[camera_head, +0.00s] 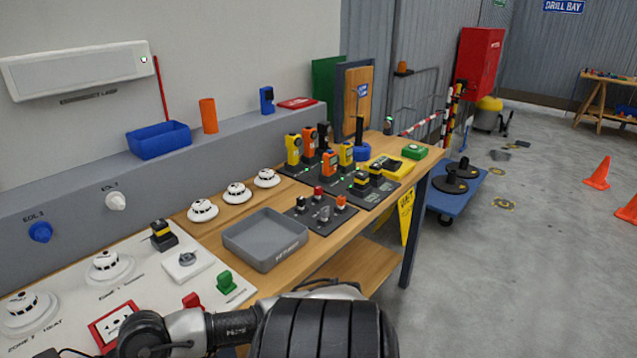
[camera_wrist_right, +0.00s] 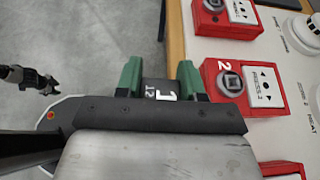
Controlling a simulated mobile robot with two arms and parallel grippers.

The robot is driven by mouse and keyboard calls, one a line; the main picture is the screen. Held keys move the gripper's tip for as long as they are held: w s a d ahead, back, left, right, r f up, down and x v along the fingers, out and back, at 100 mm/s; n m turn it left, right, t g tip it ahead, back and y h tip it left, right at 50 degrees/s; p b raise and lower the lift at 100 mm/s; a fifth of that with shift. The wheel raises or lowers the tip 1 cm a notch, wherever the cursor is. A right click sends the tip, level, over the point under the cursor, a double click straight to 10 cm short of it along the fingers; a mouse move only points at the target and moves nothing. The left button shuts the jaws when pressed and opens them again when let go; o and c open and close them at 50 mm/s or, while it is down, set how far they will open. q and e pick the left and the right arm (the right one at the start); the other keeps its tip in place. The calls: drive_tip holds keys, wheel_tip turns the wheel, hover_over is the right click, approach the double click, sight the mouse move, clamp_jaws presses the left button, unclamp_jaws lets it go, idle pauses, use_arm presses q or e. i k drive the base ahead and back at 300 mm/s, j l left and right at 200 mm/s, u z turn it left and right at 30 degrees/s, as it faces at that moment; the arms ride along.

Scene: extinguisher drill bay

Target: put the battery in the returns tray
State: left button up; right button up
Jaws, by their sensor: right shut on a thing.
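My right gripper (camera_wrist_right: 160,82) has green fingertips and is shut on a dark block with white print (camera_wrist_right: 161,91), which looks like the battery. Only the part between the fingers shows; the rest is hidden. In the right wrist view it is over floor, left of the panel edge. The returns tray (camera_head: 238,247) is a grey, shallow, empty tray on the wooden bench in the head view. The right gripper's jaws do not show in the head view.
A white panel (camera_head: 135,279) with detectors and a black-and-yellow block (camera_head: 163,236) lies left of the tray. Red call points (camera_wrist_right: 244,92) are right of my right gripper. Small switches (camera_head: 322,208) and a dock with several handsets (camera_head: 330,164) stand beyond the tray.

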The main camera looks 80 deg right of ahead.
sight(265, 242)
drive_tip(key=i+z, duration=0.1)
drive_tip(key=z, duration=0.35)
drive_tip(key=i+j+z, duration=0.1)
drive_tip(key=z, duration=0.35)
drive_tip(key=j+z, duration=0.2)
drive_tip(key=z, duration=0.25)
drive_tip(key=i+j+z, duration=0.1)
drive_tip(key=z, duration=0.35)
drive_tip(key=i+j, duration=0.35)
drive_tip(key=i+z, duration=0.05)
